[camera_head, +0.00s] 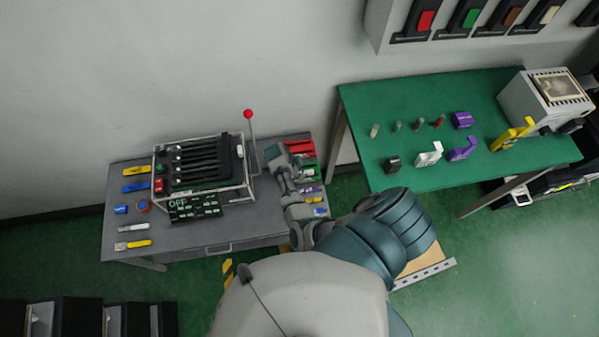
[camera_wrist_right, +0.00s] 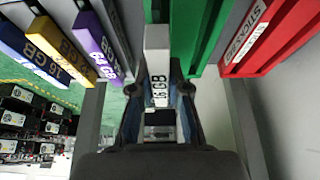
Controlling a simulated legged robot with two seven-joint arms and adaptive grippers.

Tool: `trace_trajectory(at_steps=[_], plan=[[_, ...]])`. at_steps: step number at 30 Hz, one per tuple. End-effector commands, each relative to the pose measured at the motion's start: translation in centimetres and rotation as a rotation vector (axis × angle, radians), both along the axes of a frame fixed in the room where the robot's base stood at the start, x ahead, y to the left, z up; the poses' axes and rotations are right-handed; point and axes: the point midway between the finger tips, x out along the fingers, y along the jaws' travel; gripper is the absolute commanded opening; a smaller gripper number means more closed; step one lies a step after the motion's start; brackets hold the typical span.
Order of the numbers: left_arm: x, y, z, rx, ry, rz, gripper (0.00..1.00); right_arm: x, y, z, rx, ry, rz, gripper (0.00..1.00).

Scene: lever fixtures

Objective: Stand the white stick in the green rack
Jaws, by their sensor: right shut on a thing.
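My right gripper (camera_wrist_right: 158,105) is shut on a white stick (camera_wrist_right: 157,50) with a black "GB" label in the right wrist view. The stick points away from the fingers, its far end beside the green rack (camera_wrist_right: 205,30). Whether it touches the rack I cannot tell. In the head view, my right gripper (camera_head: 278,158) is over the right end of the grey table, and the green rack (camera_head: 312,172) shows partly beside it. The held stick cannot be made out there. My left gripper is not in view.
The red rack (camera_wrist_right: 275,35) stands beside the green one. Blue, yellow and purple (camera_wrist_right: 98,45) sticks lie on the other side. A lever machine (camera_head: 200,165) with a red-knobbed lever (camera_head: 249,115) stands left of my gripper. A green table (camera_head: 400,105) is at right.

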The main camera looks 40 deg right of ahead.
Motion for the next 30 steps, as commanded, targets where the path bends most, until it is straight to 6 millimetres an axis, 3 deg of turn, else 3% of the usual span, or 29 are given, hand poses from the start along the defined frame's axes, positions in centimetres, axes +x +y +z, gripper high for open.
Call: trace_trajectory(at_steps=[30], plan=[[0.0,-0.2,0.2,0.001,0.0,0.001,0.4,0.0,0.5,-0.1,-0.006,-0.001,-0.001,0.0]])
